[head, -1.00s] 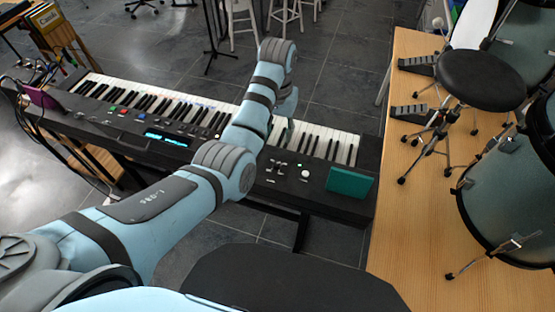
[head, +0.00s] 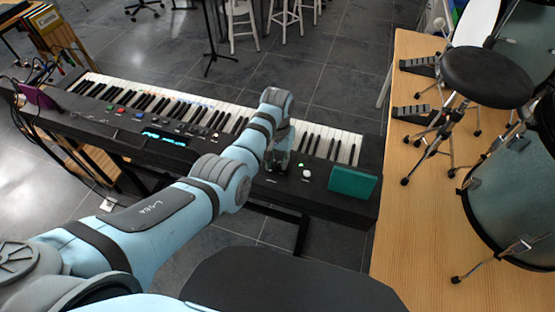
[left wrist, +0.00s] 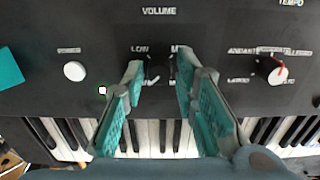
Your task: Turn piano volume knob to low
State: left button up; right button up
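The black piano keyboard (head: 330,205) stands across the middle of the head view. Its dark volume knob (left wrist: 158,72) shows in the left wrist view, below the printed word VOLUME, with a LOW label at its upper left. The knob's pointer setting is too dark to tell. My left gripper (left wrist: 160,72) is open, with its teal-padded fingers on either side of the knob and visible gaps between. In the head view, the left gripper (head: 278,158) is over the control panel and hides the knob. My right gripper is not in view.
A tempo knob (left wrist: 278,72) with a red pointer is right of the fingers in the left wrist view; a round white button (left wrist: 75,71) is left. A teal block (head: 353,182) sits on the piano's right end. A drum stool (head: 486,78) stands on the wooden platform (head: 415,240).

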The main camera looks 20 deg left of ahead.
pick_arm(q)
grip_shut()
jog(key=shift+m, duration=0.4)
jog(key=m+p, duration=0.2)
jog(key=shift+r+m, duration=0.1)
jog(key=shift+m, duration=0.2)
jog(key=m+p, duration=0.1)
jog(key=m, duration=0.2)
jog(key=shift+m, duration=0.3)
jog(key=m, duration=0.5)
jog(key=shift+m, duration=0.3)
jog(key=m, duration=0.5)
jog(key=shift+w+p, duration=0.1)
jog(key=shift+p, duration=0.3)
